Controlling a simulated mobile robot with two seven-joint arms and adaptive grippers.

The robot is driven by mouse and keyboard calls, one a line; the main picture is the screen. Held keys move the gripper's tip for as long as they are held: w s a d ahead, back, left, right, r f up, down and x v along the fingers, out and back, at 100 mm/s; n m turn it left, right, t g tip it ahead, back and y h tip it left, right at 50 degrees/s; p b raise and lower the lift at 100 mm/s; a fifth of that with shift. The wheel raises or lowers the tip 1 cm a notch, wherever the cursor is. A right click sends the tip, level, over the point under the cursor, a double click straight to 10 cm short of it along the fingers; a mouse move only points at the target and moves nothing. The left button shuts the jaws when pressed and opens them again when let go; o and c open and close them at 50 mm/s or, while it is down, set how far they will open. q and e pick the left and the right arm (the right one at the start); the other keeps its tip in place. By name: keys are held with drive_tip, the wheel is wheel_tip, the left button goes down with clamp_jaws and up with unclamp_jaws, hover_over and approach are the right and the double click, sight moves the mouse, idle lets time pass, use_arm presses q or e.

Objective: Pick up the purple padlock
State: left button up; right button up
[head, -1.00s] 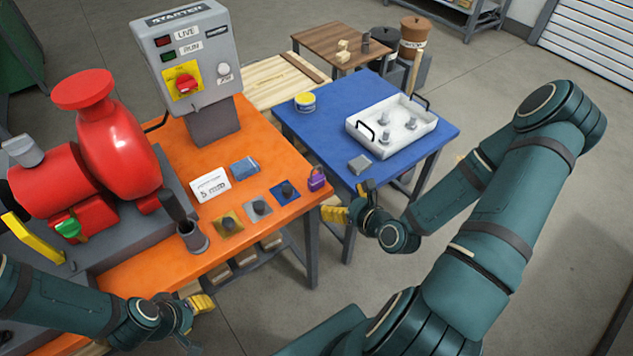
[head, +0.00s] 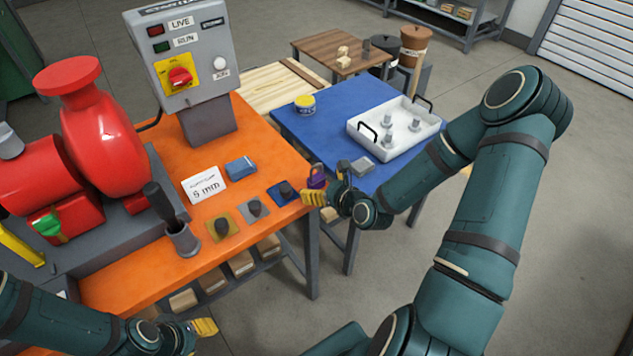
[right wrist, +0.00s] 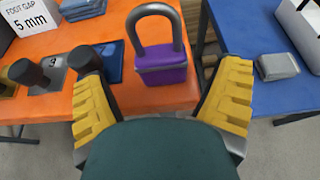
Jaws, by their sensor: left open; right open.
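The purple padlock (head: 316,177) stands upright near the right edge of the orange table (head: 265,150). In the right wrist view the padlock (right wrist: 161,62) shows a purple body and a thick grey shackle. My right gripper (head: 325,192) is open beside the padlock in the head view. In the right wrist view its yellow fingers (right wrist: 166,98) are spread to either side, with the padlock ahead between them and nothing held. My left gripper (head: 205,335) is open and empty, low in front of the orange table.
The blue table (head: 330,130) lies to the right across a gap, with a grey block (head: 362,166).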

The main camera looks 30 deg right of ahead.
sight(319, 183)
drive_tip(key=x, duration=0.3)
drive_tip(key=shift+w+d+f, duration=0.1)
drive_tip(key=c, duration=1.3)
drive_tip(key=shift+c, duration=0.2)
wheel_tip(319, 183, up, 10)
drive_tip(key=shift+r+p, duration=0.1)
drive_tip(key=shift+p, duration=1.1)
